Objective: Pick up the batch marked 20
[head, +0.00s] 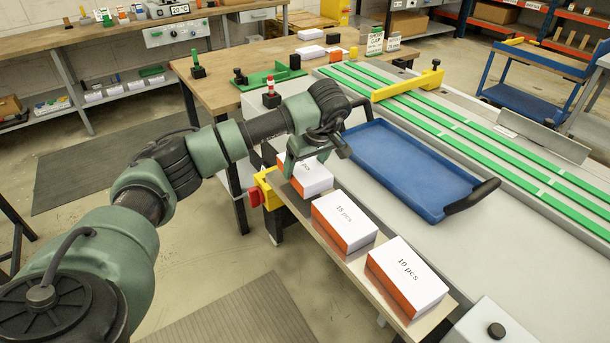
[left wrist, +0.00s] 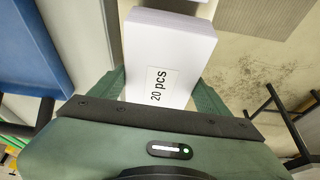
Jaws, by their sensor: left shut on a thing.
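The batch marked 20 pcs (left wrist: 160,50) is a white stack with a printed label, seen close up in the left wrist view between the two green fingers of my left gripper (left wrist: 162,92). In the head view this batch (head: 313,180) is at the far end of a narrow ledge, its label partly hidden by my left gripper (head: 306,165). My left gripper is shut on it from above. I cannot tell whether the batch still touches the ledge. My right gripper is not in view.
Batches marked 15 pcs (head: 344,220) and 10 pcs (head: 407,277) sit nearer on the same ledge (head: 330,238). A blue tray (head: 410,165) with black handles lies to the right on the grey machine top. A yellow clamp (head: 268,188) stands left of the held batch.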

